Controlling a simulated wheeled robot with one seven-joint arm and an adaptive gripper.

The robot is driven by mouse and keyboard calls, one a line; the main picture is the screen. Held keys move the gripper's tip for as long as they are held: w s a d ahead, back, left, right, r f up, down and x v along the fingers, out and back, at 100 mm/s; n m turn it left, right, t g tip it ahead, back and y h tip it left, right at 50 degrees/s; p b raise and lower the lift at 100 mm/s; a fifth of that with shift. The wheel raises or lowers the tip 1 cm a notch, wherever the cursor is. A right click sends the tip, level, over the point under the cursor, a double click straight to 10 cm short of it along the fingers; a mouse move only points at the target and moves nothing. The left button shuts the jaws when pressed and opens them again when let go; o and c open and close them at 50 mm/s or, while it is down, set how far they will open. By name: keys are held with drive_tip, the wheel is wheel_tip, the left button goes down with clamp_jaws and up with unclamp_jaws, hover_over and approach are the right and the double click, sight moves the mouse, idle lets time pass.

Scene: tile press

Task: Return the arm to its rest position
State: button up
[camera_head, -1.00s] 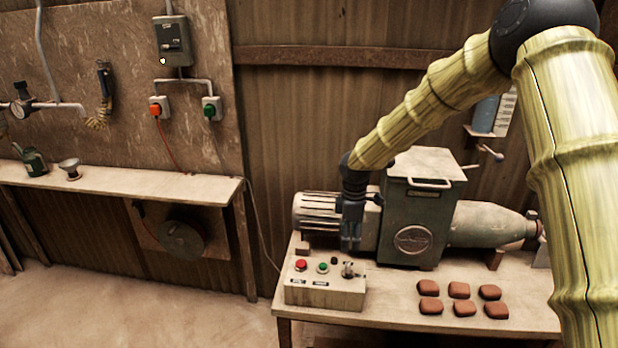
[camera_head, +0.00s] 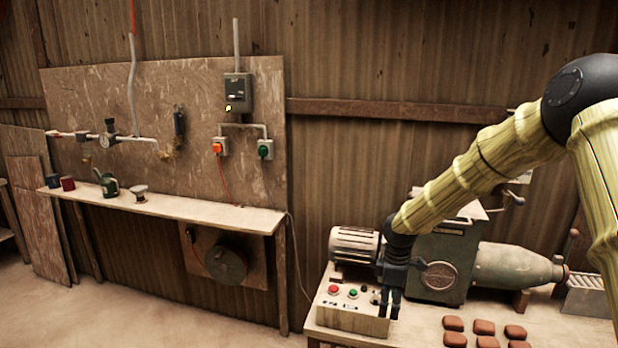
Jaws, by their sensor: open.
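My arm (camera_head: 485,165) comes in from the right edge, bends at a dark elbow joint and slopes down to the left. My gripper (camera_head: 389,306) points down at the right part of the control box (camera_head: 345,318), in front of the press machine (camera_head: 437,268). It is open, with no object visible in it. The box carries a red button (camera_head: 333,290) and a green button (camera_head: 352,292). The gripper covers the box's right end, and I cannot tell whether it touches it.
Several brown tiles (camera_head: 484,327) lie on the workbench (camera_head: 415,333) right of the box. A narrow shelf (camera_head: 200,211) on the left holds a green can (camera_head: 108,184), two cups and a spool. A switch box (camera_head: 238,96) hangs on the wall. Floor at left is clear.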

drive_tip(key=s+a+f+m+y, duration=0.1)
drive_tip(key=s+a+f+m, duration=0.15)
drive_tip(key=s+f, duration=0.85)
drive_tip(key=s+a+f+m+y, duration=0.15)
drive_tip(key=s+f+m, duration=0.25)
drive_tip(key=s+f, duration=0.7)
drive_tip(key=s+d+f+m+h, duration=0.1)
drive_tip(key=s+f+m, duration=0.1)
drive_tip(key=s, duration=0.6)
drive_tip(key=s+d+f+m, duration=0.2)
drive_tip(key=s+f+m, duration=0.1)
drive_tip(key=s, duration=0.5)
drive_tip(key=s+d+f+m+h, duration=0.1)
drive_tip(key=s+f+m, duration=0.2)
drive_tip(key=s, duration=0.6)
drive_tip(key=shift+d+f+m+h, duration=0.25)
drive_tip(key=shift+d+m+h, duration=0.05)
drive_tip(key=shift+m+h, duration=0.05)
